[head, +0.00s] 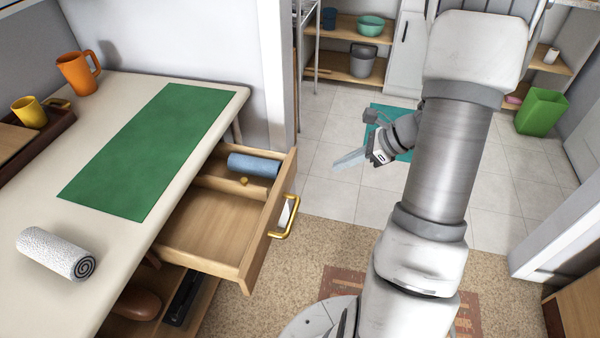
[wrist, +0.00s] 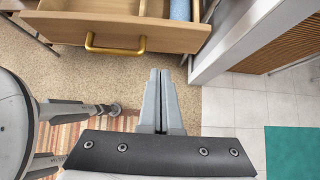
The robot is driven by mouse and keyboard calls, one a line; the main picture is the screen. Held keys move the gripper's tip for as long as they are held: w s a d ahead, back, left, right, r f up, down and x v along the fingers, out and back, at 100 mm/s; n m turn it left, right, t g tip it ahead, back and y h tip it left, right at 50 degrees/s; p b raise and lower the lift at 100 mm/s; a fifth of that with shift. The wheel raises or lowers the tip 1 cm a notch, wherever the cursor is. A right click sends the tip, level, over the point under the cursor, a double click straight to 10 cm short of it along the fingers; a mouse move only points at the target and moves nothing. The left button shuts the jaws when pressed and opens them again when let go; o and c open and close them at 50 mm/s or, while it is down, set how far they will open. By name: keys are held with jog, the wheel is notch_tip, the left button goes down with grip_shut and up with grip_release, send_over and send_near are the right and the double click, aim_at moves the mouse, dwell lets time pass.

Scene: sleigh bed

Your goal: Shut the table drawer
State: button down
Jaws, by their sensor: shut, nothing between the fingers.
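The table drawer (head: 205,228) is pulled well out from under the cream table (head: 225,103) in the head view. Its front panel faces right and carries a brass bar handle (head: 287,218).
A green mat (head: 150,145), a rolled speckled towel (head: 57,254) and an orange mug (head: 76,72) are on the tabletop. A shelf below the drawer holds a brown object (head: 135,304). A white wall end (head: 281,70) stands behind the drawer. Open floor lies right of it.

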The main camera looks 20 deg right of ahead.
aim_at(287, 179)
jog(key=shift+w+a+r+b+x, duration=0.3)
jog(key=shift+b+x, duration=0.45)
jog(key=shift+x, duration=1.4)
jog(key=shift+w+a+r+b+x, duration=0.1)
jog(key=shift+a+r+b+x, duration=0.45)
jog(key=shift+x, duration=1.55)
jog(key=shift+w+d+r+b+x, duration=0.2)
jog(key=shift+b+x, duration=0.7)
jog(key=shift+x, duration=1.25)
jog(key=shift+a, duration=0.15)
jog(key=w+a, duration=0.4)
jog(key=a, duration=0.1)
jog(key=w+a+p, duration=0.1)
jog(key=w+a, duration=0.3)
jog(key=a, duration=0.2)
jog(key=w+a+p, duration=0.1)
jog(key=w+a, duration=0.3)
jog(key=a, duration=0.2)
jog(key=shift+w+a, duration=0.2)
jog(key=shift+w, duration=0.15)
jog(key=shift+d, duration=0.1)
jog(key=shift+s+d, duration=0.1)
jog(key=shift+d, duration=0.05)
